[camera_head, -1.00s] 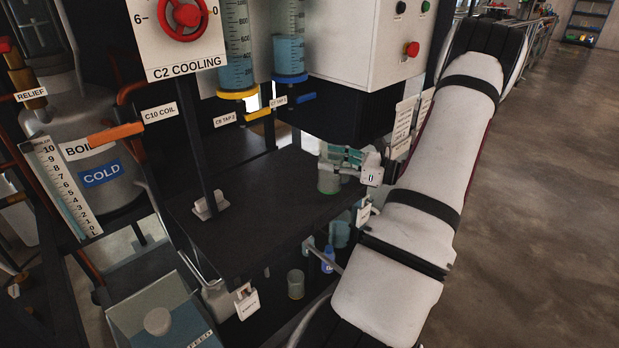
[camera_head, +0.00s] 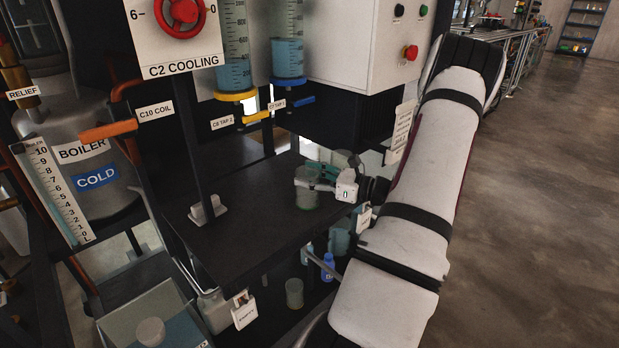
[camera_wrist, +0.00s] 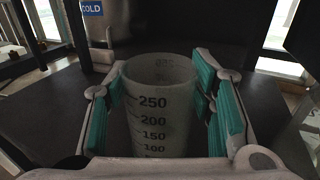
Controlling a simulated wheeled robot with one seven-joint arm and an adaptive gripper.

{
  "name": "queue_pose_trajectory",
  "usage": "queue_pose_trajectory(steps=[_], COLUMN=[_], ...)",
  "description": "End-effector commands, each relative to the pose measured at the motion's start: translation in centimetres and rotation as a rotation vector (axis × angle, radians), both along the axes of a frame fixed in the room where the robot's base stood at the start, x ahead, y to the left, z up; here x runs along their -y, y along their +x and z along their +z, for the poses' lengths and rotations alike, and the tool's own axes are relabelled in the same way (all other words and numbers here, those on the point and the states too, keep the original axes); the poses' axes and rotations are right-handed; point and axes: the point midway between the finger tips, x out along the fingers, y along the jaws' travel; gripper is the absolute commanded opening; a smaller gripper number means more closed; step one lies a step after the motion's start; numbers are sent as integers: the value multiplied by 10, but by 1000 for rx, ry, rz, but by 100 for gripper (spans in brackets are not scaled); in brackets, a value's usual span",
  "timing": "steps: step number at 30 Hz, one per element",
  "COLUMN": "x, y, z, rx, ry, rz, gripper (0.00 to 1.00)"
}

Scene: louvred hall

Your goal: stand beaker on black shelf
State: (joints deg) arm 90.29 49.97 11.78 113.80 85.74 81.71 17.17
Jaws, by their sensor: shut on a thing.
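The beaker (camera_wrist: 155,100) is clear, with black volume marks up to 250, and stands upright between the teal pads of my gripper (camera_wrist: 165,95) in the wrist view. In the head view the beaker (camera_head: 306,197) shows at the right part of the black shelf (camera_head: 240,225), with my gripper (camera_head: 308,180) shut around it from the right. The beaker's base is over the shelf top; I cannot tell whether it touches it. The beaker looks empty.
Two blue-filled cylinders with a yellow tap handle (camera_head: 257,117) and a blue one (camera_head: 301,100) hang behind. Another beaker (camera_head: 294,293) and a blue bottle (camera_head: 327,266) stand below. The shelf's middle is clear.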

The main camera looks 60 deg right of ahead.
Motion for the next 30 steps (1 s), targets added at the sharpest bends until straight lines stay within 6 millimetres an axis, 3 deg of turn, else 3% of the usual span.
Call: queue_pose_trajectory(steps=[4, 5, 7, 19, 23, 30], x=[0, 0, 0, 0, 4, 11], y=[0, 0, 0, -2, -19, -68], z=[-4, -3, -3, 1, 1, 1], rx=[0, 0, 0, -1, -2, -1], ry=[1, 1, 1, 0, 1, 2], rz=[0, 0, 0, -1, -2, -3], gripper=[12, 56, 70, 70, 70, 70])
